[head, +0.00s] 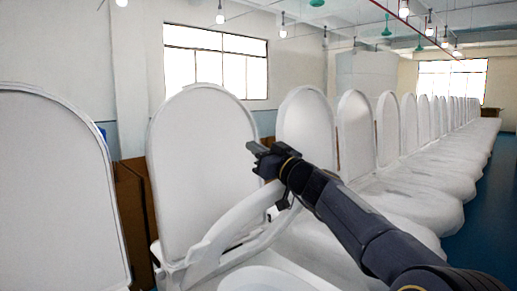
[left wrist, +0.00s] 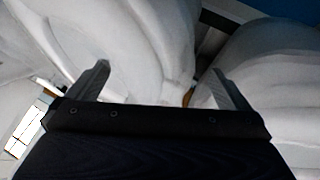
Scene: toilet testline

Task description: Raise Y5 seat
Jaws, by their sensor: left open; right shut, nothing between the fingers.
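The nearest toilet in the middle of the head view has its white lid (head: 200,140) standing upright. Its white seat ring (head: 222,232) is tilted up at an angle between the lid and the bowl (head: 262,280). No Y5 label is readable. My right gripper (head: 254,150) is shut and empty, in front of the lid's right edge and above the seat's raised end. My forearm hides part of the seat's right side; I cannot tell whether it touches. My left gripper (left wrist: 160,72) is open in the left wrist view, with white toilet surfaces beyond its fingers and nothing between them.
Another upright white lid (head: 55,190) stands close at left. A long row of toilets with raised lids (head: 305,130) runs away to the right. Brown boxes (head: 133,215) stand behind. Blue floor (head: 490,220) is clear at far right.

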